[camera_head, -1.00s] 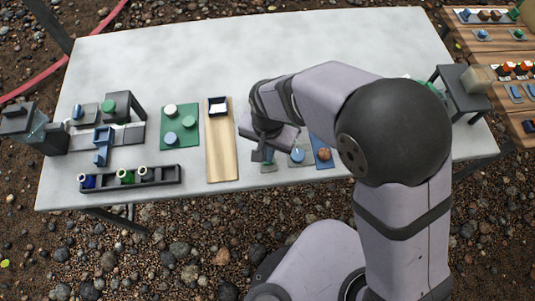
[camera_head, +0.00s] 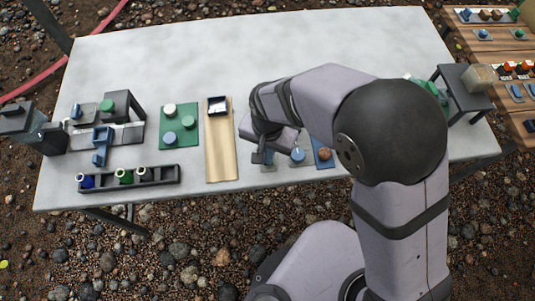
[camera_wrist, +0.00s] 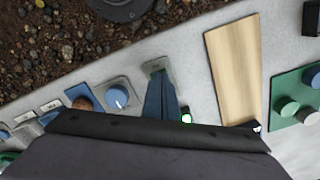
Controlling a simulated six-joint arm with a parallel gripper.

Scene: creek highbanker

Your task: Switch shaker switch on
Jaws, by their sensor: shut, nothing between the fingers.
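My gripper (camera_head: 262,157) is shut and empty, low over the front middle of the table. In the wrist view its closed fingers (camera_wrist: 158,82) reach over a small grey-green plate (camera_wrist: 155,66) and hide most of it. This plate may be the shaker switch; I cannot read a label or see its lever position. I cannot tell whether the fingers touch the plate. Beside it is a grey plate with a blue round knob (camera_wrist: 118,96), also visible in the head view (camera_head: 297,154).
A blue plate with a brown knob (camera_head: 324,154) lies right of the blue knob. A wooden board (camera_head: 221,150) and a green panel with round knobs (camera_head: 180,140) stand left. A black rack (camera_head: 160,175) is at the front left. The table's back (camera_head: 250,50) is clear.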

